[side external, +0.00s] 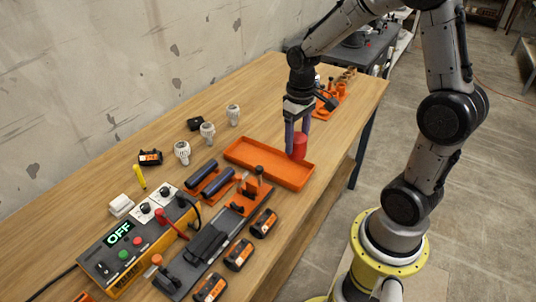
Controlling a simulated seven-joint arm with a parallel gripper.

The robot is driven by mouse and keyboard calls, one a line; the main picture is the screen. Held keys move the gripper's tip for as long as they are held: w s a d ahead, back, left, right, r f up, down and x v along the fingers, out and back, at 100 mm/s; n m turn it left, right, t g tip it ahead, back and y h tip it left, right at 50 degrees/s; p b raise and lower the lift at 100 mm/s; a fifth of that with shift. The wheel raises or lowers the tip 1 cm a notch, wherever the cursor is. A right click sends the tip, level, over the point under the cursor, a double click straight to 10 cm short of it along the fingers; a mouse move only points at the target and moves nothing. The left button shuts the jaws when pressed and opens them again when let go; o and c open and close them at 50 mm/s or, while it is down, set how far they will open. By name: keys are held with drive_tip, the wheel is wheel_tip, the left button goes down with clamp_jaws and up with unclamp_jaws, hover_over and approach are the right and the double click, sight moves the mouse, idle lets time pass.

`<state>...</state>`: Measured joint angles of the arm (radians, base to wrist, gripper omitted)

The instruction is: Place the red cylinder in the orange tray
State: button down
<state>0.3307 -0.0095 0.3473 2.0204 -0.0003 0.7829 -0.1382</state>
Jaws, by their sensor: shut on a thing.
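The red cylinder (300,146) stands roughly upright between the fingers of my gripper (296,142). My gripper points down and is shut on it. The orange tray (250,164) is a long, shallow tray on the wooden table. The cylinder is at the tray's right part, over or within its far right edge. I cannot tell whether its bottom touches the tray floor. One finger hides part of the cylinder's left side.
Several white fittings (208,130) stand behind the tray. Dark blue cylinders (218,181) lie on orange holders left of it. A control box reading OFF (122,236) and black-orange blocks (239,254) are nearer. Orange parts (331,98) stand at the far end.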

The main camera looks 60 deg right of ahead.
drive_tip(key=w+d+f, duration=0.1)
drive_tip(key=w+f, duration=0.2)
drive_tip(key=w+d+f, duration=0.1)
drive_tip(key=w+f, duration=0.2)
drive_tip(key=w, duration=0.1)
drive_tip(key=w+d+f, duration=0.2)
drive_tip(key=w+f, duration=0.1)
drive_tip(key=w, duration=0.1)
drive_tip(key=shift+w, duration=0.2)
drive_tip(key=shift+w+f, duration=0.1)
drive_tip(key=shift+f, duration=1.45)
drive_tip(key=shift+f, duration=0.15)
drive_tip(key=shift+c, duration=0.3)
unclamp_jaws()
drive_tip(key=shift+f, duration=0.1)
